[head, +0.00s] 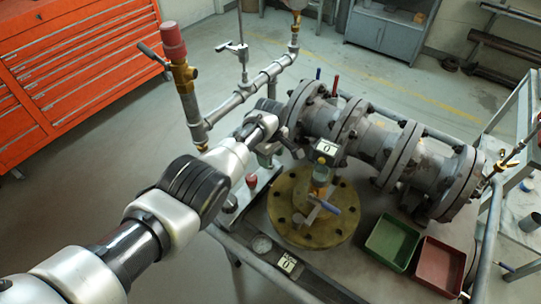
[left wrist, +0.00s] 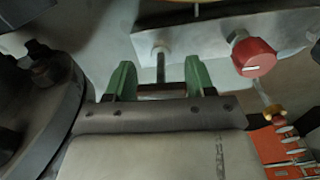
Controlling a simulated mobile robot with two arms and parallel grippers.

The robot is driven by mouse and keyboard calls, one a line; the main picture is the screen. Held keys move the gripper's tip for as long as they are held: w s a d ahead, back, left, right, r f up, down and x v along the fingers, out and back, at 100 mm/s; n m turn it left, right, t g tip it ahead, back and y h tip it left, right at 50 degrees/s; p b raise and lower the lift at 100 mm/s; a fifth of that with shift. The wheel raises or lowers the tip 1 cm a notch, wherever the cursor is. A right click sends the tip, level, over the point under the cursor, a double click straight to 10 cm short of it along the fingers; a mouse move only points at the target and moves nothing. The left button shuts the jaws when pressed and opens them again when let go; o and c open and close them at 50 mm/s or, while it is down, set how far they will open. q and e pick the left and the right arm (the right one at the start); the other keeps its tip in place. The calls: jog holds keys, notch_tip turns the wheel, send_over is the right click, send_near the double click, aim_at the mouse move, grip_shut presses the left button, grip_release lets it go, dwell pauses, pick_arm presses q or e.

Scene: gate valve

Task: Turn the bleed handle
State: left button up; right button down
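My left gripper (head: 266,158) reaches in over the bench, left of the flanged pipe; its fingers are small and partly hidden in the head view. In the left wrist view its two green fingers (left wrist: 158,80) are apart. A thin metal rod (left wrist: 160,64) stands between them, with gaps on both sides. The rod rises from a pale metal plate (left wrist: 220,50). A red knob (left wrist: 253,57) with a white mark is on that plate, and it also shows in the head view (head: 251,181). I cannot tell whether the rod is the bleed handle. My right gripper is out of view.
A flanged pipe (head: 385,143) lies along the bench. A brass flange (head: 283,222) with a blue-tipped lever (head: 327,207) is in front of it. Green (head: 392,242) and red (head: 440,266) trays sit to the right. An orange tool cabinet (head: 75,65) stands back left.

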pick_arm(q)
jog(key=shift+o, duration=1.4)
notch_tip(320, 180, up, 6)
jog(key=p, duration=0.3)
jog(key=shift+f, duration=0.2)
notch_tip(320, 180, up, 4)
jog(key=shift+f, duration=0.1)
jog(key=shift+r, duration=0.65)
